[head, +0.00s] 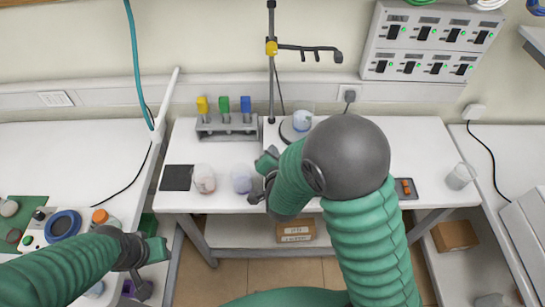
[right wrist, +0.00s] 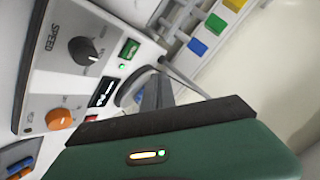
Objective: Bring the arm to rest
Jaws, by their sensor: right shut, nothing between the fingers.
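My right arm, in a green sleeve with a grey elbow, reaches over the middle white table (head: 345,190) in the head view. My right gripper (head: 266,168) is over that table, near two small beakers (head: 204,178) (head: 242,178). In the right wrist view its dark fingers (right wrist: 158,92) are shut with nothing held. My left gripper (head: 150,268) is at the lower left, beside the left bench; whether its jaws are open is unclear.
A rack (head: 227,122) with yellow, green and blue-topped items stands at the table's back. A stand (head: 271,75) rises behind, near a beaker (head: 302,120). A glass beaker (head: 460,177) is at the right. The wrist view shows a panel with a SPEED knob (right wrist: 87,50).

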